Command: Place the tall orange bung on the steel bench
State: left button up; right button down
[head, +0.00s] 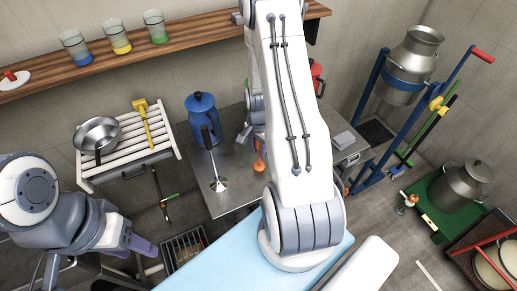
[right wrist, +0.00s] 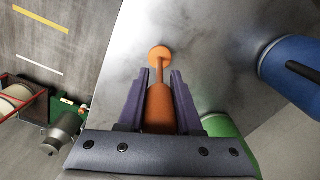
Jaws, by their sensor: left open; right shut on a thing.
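The tall orange bung (right wrist: 158,108) is between the purple fingers of my right gripper (right wrist: 160,85), which is shut on it. Its thin stem and round orange end point away from the gripper over the steel bench (right wrist: 220,30). In the head view the lower part of the bung (head: 259,160) shows below my right arm, over the steel bench (head: 232,195); that gripper is mostly hidden there. I cannot tell whether the bung's end touches the bench. My left gripper (head: 142,248) is open and empty at the lower left, away from the bench.
In the wrist view the blue can (right wrist: 292,68) and a green object (right wrist: 225,132) are close to the right. A white slatted rack (head: 125,145) is further left.

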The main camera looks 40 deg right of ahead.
jog(key=shift+f, duration=0.2)
jog(key=c, duration=0.6)
grip_release()
jog(key=shift+r, duration=0.1)
jog(key=shift+r, duration=0.5)
notch_tip(320, 180, up, 11)
jog(key=shift+r+b, duration=0.15)
jog(key=shift+b, duration=1.1)
